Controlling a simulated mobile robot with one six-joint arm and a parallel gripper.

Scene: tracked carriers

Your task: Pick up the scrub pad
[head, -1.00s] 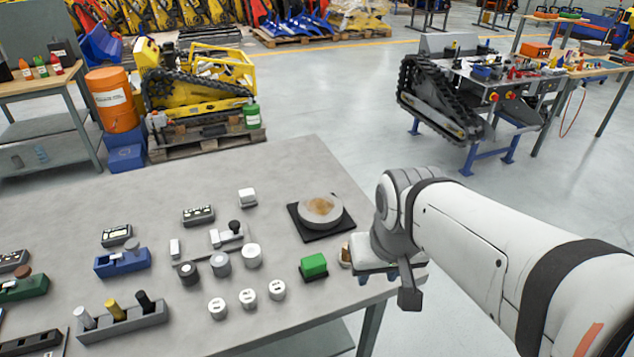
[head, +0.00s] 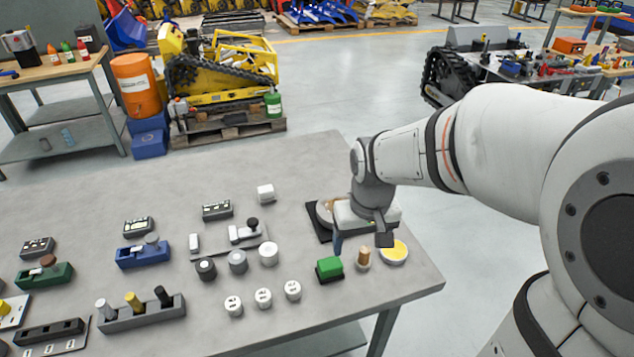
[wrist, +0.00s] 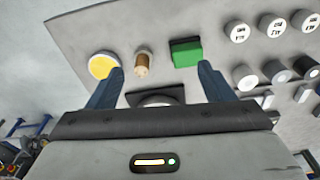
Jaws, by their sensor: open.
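The scrub pad (head: 329,267) looks like a green block with a dark underside. It lies on the grey table near its front right edge. In the wrist view the green pad (wrist: 186,52) lies ahead of the fingers, nearer the right one, with nothing touching it. My gripper (head: 361,240) is above the table, just behind and to the right of the pad. It also shows in the wrist view (wrist: 161,72), its two blue fingers wide apart and empty.
A tan wooden peg (head: 363,259) stands right of the pad, and a round dish with yellow contents (head: 394,252) lies beyond it. My gripper partly hides a round grey dish (head: 325,212) on a black mat. White round pieces (head: 293,290) lie to the left.

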